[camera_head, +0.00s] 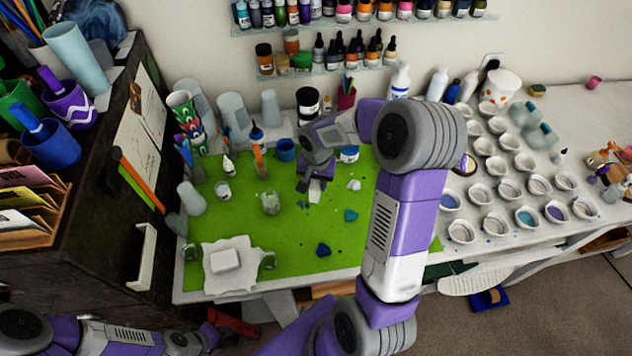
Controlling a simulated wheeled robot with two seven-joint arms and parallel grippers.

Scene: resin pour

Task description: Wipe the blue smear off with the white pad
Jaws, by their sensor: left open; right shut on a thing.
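My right gripper (314,190) reaches down over the green mat (320,285) and is shut on a small whitish thing, probably the white pad (315,196); the arm partly hides it. Blue marks lie on the mat: a dark blue patch (323,250), a teal patch (351,215) and small specks near the gripper. I cannot tell which is the smear. Whether the held thing touches the mat is unclear. My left gripper (214,338) is open, low at the bottom left, off the table and away from the mat.
A white block (226,261) lies on a crumpled white cloth (238,281) at the mat's front left. Clear cups (270,203), bottles and jars stand at the mat's left and back. Several small white bowls (461,231) fill the right side. The mat's front middle is mostly clear.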

